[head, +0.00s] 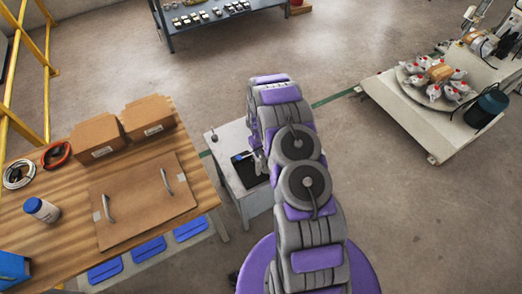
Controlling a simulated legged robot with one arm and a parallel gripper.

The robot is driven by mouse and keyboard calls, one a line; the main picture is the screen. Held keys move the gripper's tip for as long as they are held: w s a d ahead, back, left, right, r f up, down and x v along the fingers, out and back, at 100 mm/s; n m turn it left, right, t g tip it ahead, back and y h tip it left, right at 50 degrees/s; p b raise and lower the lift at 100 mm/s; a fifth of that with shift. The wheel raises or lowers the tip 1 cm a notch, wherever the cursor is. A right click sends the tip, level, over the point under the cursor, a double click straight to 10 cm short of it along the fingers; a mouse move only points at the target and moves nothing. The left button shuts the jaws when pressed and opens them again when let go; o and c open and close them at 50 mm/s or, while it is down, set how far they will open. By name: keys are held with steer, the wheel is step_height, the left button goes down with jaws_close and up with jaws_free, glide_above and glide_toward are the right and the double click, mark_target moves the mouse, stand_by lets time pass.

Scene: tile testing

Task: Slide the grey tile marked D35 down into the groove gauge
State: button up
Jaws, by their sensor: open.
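My arm reaches out over a small grey table (225,139). My gripper (257,161) is open at the arm's far end, low over this table, and mostly hidden behind the arm links. A black flat piece (246,176) lies on the table beside it. A small blue item (238,158) shows just left of the gripper; I cannot tell what it is. I cannot make out the grey tile marked D35 or the groove gauge; the arm covers the right part of the table.
A wooden bench (75,235) at left holds two cardboard boxes (95,137) (148,117), a brown board with handles (140,205), cable coils and a jar (42,210). A machine table (415,125) stands at right. Bare floor lies between.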

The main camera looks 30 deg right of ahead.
step_height(320, 180, up, 17)
steer(key=p, duration=0.2)
steer(key=shift+r, duration=0.2)
steer(key=shift+w+a, duration=0.1)
steer(key=shift+a, duration=0.05)
steer(key=s+a+r, duration=0.5)
steer(key=s+r, duration=0.2)
steer(key=r, duration=0.3)
steer(key=s+a+r, duration=0.5)
steer(key=s+r, duration=0.2)
steer(key=r, duration=0.3)
steer(key=s+a+r, duration=0.2)
steer(key=s, duration=0.6)
steer(key=s+a+r+g+b, duration=0.1)
steer(key=s+a+r, duration=0.1)
steer(key=s, duration=0.7)
steer(key=s+a+r, duration=0.2)
steer(key=s+r, duration=0.2)
steer(key=s, duration=0.5)
steer(key=shift+a+g, duration=0.15)
steer(key=shift+g, duration=0.25)
